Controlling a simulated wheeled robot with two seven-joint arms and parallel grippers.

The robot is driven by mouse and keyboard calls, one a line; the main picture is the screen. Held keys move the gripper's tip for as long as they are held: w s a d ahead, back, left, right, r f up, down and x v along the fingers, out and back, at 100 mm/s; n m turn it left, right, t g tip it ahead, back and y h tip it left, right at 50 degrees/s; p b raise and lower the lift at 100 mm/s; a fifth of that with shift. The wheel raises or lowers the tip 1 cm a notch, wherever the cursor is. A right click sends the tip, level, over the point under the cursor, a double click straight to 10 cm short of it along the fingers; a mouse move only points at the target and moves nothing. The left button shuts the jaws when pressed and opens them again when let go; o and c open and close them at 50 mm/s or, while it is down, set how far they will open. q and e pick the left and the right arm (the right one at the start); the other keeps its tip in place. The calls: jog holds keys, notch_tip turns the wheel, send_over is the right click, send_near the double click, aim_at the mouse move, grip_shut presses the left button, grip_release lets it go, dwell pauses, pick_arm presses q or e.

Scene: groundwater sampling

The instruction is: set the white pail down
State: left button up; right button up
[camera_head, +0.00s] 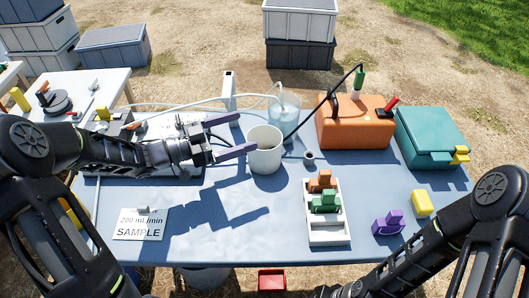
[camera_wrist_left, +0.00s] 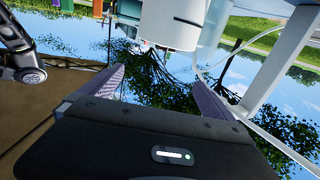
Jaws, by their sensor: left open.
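The white pail (camera_head: 265,150) stands upright and open-topped, apparently on the blue table (camera_head: 270,220), near its back middle. My left gripper (camera_head: 248,131) is open and empty at the pail's left. Its near purple fingertip overlaps the pail's left side in the head view; its far fingertip is left of and behind the rim. Whether either touches cannot be told. In the left wrist view the pail (camera_wrist_left: 170,22) is ahead of the spread fingers (camera_wrist_left: 162,78), not between them. My right arm crosses the lower right; its fingers are out of view.
A clear beaker (camera_head: 285,118) with tubing stands just behind the pail. An orange case (camera_head: 355,128) and a teal case (camera_head: 430,138) stand to the right. A white tray (camera_head: 328,230) with coloured pieces is in front. A SAMPLE card (camera_head: 140,224) lies front left; bare table lies between.

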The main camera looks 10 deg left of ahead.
pick_arm(q)
send_near(279, 134)
jog(key=shift+v, duration=0.95)
jog(key=shift+w+d+f, duration=0.1)
jog(key=shift+w+d, duration=0.35)
jog(key=shift+d, duration=0.05)
jog(key=x, duration=0.6)
jog(key=shift+d, duration=0.1)
jog(key=shift+c, duration=0.4)
jog(key=c, duration=1.8)
notch_tip(279, 134, up, 10)
jog(key=shift+r+p, duration=0.1)
jog(key=shift+p, duration=0.3)
